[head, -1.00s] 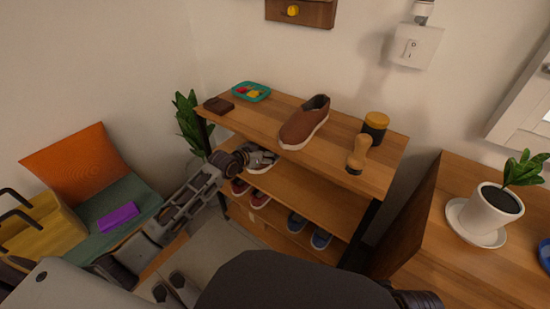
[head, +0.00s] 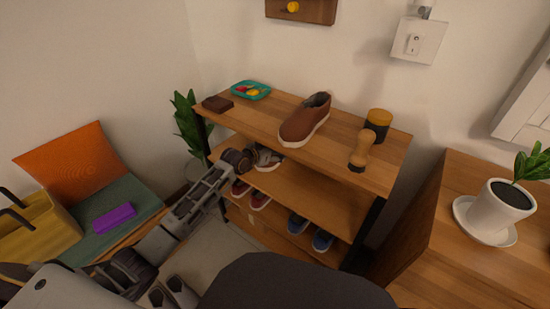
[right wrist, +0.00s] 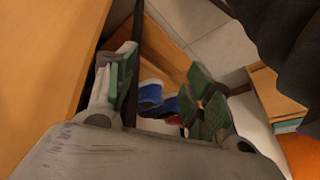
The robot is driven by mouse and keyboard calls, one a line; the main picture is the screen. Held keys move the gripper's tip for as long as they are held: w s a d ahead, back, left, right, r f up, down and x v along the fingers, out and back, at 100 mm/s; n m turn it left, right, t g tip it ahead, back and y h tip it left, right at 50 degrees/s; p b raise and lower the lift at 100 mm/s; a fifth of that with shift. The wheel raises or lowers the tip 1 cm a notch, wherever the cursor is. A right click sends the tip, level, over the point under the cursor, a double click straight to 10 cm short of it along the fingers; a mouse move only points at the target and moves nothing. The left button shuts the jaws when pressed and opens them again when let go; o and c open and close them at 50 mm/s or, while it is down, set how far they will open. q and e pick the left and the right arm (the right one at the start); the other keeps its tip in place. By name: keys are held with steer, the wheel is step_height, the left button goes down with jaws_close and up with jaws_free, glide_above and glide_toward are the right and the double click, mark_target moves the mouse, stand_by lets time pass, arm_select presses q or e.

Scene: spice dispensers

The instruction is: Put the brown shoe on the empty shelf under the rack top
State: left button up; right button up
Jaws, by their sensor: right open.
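The brown shoe (head: 305,120) with a pale sole stands on the top (head: 235,113) of the wooden rack, near its middle. Under the top is a shelf (head: 312,193) whose visible middle and right part are bare.
Red shoes (head: 250,195) and blue shoes (head: 311,231) occupy the lower shelf. A potted plant (head: 502,205) stands on the right cabinet.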

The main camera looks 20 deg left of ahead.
stand_by(0.3)
arm_select(q)
steer(key=shift+f, duration=0.2)
step_height(320, 180, down, 3)
steer(key=shift+w+f+b, duration=0.1)
steer(key=shift+b, duration=0.85)
steer(key=shift+w, duration=0.1)
arm_select(e)
steer(key=shift+t+y, duration=0.3)
steer(key=shift+t, duration=0.1)
steer(key=f, duration=0.2)
steer(key=a+f, duration=0.1)
steer(key=f, duration=0.1)
steer(key=shift+w+f, duration=0.2)
steer(key=shift+f, duration=0.15)
arm_select(q)
steer(key=shift+f, duration=0.1)
steer(key=o, duration=1.4)
steer(key=shift+f, duration=0.1)
